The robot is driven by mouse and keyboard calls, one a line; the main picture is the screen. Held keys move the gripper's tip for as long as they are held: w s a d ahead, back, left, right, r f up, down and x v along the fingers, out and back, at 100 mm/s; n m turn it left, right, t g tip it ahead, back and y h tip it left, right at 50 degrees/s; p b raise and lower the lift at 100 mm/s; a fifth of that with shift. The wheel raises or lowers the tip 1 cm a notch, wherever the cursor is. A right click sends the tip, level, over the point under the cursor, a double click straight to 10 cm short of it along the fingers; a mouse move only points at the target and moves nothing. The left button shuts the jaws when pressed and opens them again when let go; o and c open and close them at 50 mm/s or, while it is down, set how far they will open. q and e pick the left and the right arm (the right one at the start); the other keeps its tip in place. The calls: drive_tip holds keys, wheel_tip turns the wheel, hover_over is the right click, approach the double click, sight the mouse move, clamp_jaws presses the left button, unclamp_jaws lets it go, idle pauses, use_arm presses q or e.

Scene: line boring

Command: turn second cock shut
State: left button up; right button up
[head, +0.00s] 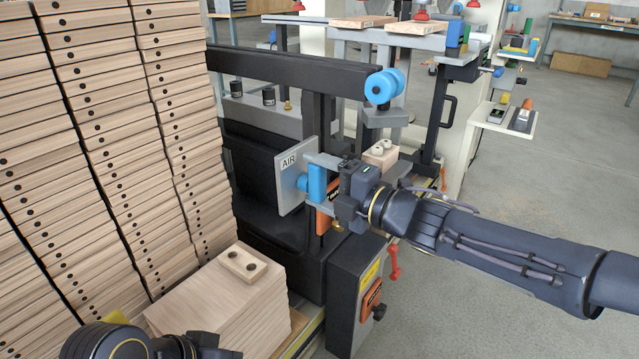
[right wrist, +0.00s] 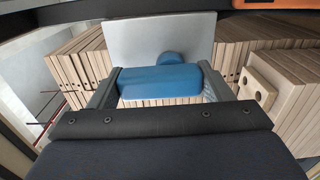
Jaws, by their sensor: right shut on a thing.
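A grey plate marked AIR (head: 291,178) stands upright beside the tall board stacks. A blue cock handle (head: 317,184) sits on its face, with a round blue hub behind it. My right gripper (head: 322,182) is shut on this handle, one finger above and one below. In the right wrist view the blue handle (right wrist: 158,82) lies crosswise between the two fingers, in front of the pale plate (right wrist: 150,38). Part of my left arm and gripper body (head: 195,346) shows at the bottom left edge; its fingertips cannot be made out.
Tall stacks of drilled boards (head: 110,130) fill the left. A lower board stack (head: 225,300) carries a small two-holed block (head: 243,264). A dark control box (head: 352,305) with a red-orange switch stands below my right gripper. A blue round part (head: 384,87) sits above. Floor at right is clear.

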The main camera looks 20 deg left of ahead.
sight(324, 184)
drive_tip(key=o, duration=1)
drive_tip(key=p+v, duration=0.2)
drive_tip(key=v, duration=0.4)
drive_tip(key=shift+s+d, duration=0.1)
drive_tip(key=shift+d, duration=0.3)
drive_tip(key=shift+s+d, duration=0.2)
drive_tip(key=shift+d, duration=0.25)
